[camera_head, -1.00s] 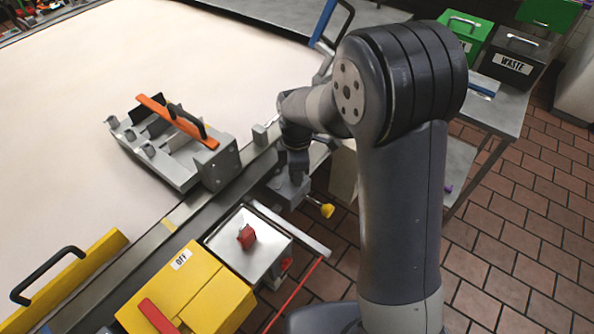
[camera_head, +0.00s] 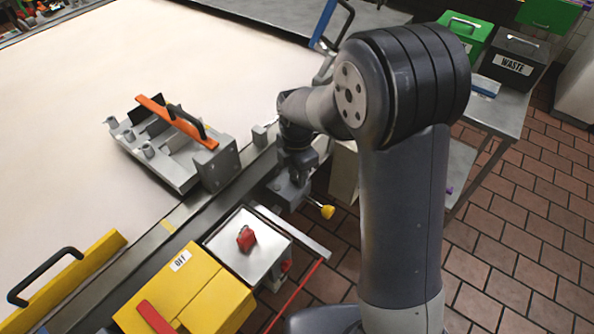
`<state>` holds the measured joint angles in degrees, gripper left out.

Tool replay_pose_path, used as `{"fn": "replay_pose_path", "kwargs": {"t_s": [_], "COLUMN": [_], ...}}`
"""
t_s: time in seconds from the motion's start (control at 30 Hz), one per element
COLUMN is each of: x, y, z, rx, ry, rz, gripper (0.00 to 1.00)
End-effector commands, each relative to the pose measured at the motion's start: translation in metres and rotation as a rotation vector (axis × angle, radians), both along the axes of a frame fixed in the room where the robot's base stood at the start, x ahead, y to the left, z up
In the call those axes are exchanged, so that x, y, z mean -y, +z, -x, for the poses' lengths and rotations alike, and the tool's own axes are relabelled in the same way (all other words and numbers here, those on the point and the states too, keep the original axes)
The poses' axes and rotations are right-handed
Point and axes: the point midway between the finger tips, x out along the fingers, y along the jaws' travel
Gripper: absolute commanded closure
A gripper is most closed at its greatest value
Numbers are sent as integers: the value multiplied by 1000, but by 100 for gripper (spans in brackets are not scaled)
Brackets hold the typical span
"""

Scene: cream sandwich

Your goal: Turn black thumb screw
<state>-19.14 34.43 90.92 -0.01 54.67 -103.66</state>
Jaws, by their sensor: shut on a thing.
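My gripper (camera_head: 297,178) points down at the grey metal block (camera_head: 287,192) on the near side of the rail, left of my forearm. It is shut on the black thumb screw at the top of this block. The fingers and wrist cover the screw, so its head cannot be made out. A yellow knob (camera_head: 327,212) sticks out from the block's lower right, apart from the gripper.
A grey fixture with an orange bar (camera_head: 170,117) stands on the pale table left of the rail (camera_head: 205,205). A silver box with a red knob (camera_head: 246,238) and a yellow box (camera_head: 190,290) lie nearer.

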Motion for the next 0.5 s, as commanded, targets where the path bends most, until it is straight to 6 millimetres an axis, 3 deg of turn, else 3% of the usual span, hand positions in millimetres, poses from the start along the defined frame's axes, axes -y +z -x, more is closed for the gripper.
{"fn": "replay_pose_path", "kwargs": {"t_s": [0.3, 0.33, 0.5], "x": [0, 0, 0], "y": [1, 1, 1], "z": [-1, -1, 0], "rx": [3, 3, 2], "ry": [0, 0, 0], "rz": [-2, -2, -1], "gripper": [91, 66, 52]}}
